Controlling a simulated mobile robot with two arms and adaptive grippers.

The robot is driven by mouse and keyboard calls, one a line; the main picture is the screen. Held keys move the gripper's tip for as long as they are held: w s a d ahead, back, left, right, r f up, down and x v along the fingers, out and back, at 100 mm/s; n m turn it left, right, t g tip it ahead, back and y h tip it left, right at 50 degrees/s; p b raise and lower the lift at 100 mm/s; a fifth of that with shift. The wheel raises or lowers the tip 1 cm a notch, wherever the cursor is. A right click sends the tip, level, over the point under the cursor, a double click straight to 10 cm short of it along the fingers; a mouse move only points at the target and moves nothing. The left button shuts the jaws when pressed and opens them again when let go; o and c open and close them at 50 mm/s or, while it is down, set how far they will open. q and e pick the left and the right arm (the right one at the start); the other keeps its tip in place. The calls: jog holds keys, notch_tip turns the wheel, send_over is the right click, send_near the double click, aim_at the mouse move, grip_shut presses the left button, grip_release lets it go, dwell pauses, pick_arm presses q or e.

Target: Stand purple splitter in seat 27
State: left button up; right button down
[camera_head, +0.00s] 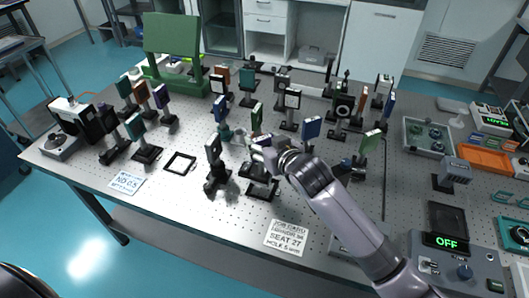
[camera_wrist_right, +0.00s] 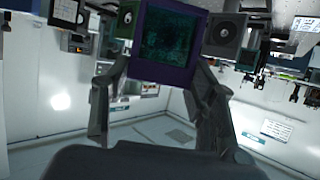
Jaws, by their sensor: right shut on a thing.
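The purple splitter is a square purple-framed plate with dark green glass (camera_wrist_right: 168,42). It sits between the two fingers of my right gripper (camera_wrist_right: 158,82) in the right wrist view. In the head view my right gripper (camera_head: 266,149) is over the middle of the table, and the splitter there is small and mostly hidden by it. A black mount (camera_head: 262,188) stands just below the gripper; I cannot tell whether they touch. A white job card (camera_head: 287,238) reading SEAT 27 lies near the front edge. My left gripper is not in view.
Many mounted plates crowd around, including a black one (camera_head: 213,150) left of the gripper and a blue one (camera_head: 311,128) to its right. A control box (camera_head: 455,262) showing OFF is at front right.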

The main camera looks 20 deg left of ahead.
notch_tip(320, 180, down, 4)
jog(key=shift+f+p, duration=0.25)
jog(key=shift+p, duration=0.05)
jog(key=c, duration=0.6)
grip_release()
jog(key=shift+f, duration=0.2)
jog(key=shift+c, duration=0.2)
jog(key=shift+s+d+r, duration=0.1)
jog(key=shift+r, duration=0.05)
jog(key=b+v, duration=0.1)
jog(key=v, duration=1.1)
